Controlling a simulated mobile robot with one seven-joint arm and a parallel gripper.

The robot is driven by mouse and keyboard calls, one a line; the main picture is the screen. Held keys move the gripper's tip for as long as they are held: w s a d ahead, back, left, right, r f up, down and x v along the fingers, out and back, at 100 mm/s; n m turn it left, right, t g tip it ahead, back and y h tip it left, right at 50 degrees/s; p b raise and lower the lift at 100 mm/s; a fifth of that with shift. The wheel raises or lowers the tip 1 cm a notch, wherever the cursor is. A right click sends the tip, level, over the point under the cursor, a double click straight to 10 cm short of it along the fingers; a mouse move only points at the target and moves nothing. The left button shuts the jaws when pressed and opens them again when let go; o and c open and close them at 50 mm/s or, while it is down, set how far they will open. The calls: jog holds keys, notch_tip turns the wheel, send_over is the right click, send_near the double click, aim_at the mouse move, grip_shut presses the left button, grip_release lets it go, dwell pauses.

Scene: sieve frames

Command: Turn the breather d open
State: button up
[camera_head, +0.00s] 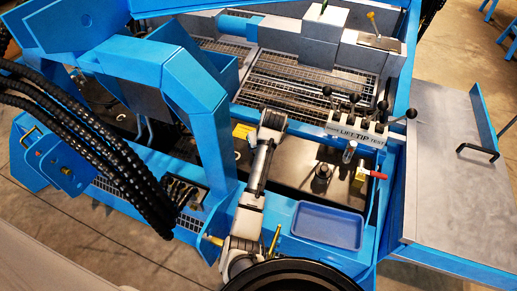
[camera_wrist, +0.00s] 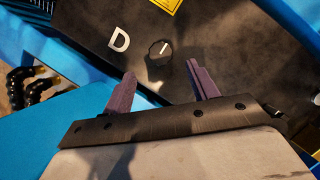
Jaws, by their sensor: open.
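The breather d is a small round black knob (camera_wrist: 157,54) with a short white line on its face, in the wrist view. A white letter D is printed on the dark panel (camera_wrist: 215,25) just left of it. The line points up and slightly right in the picture. My gripper (camera_wrist: 161,69) is open, with two purple fingers spread apart. The knob lies just beyond the fingertips, between their lines, and nothing is held. Whether the fingers touch the panel cannot be told. In the head view my arm reaches over the machine; the fingers and the knob cannot be made out there.
A yellow label (camera_wrist: 162,4) is on the panel above the knob. The head view shows a lever block (camera_head: 357,128), a red-handled valve (camera_head: 372,173), a blue tray (camera_head: 328,225), black hoses (camera_head: 100,145) and a blue frame (camera_head: 200,95) beside my arm.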

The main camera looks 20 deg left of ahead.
jog(key=x, duration=0.6)
jog(key=shift+w+a+f, duration=0.1)
jog(key=shift+w+f, duration=0.1)
jog(key=shift+f, duration=0.1)
jog(key=c, duration=1)
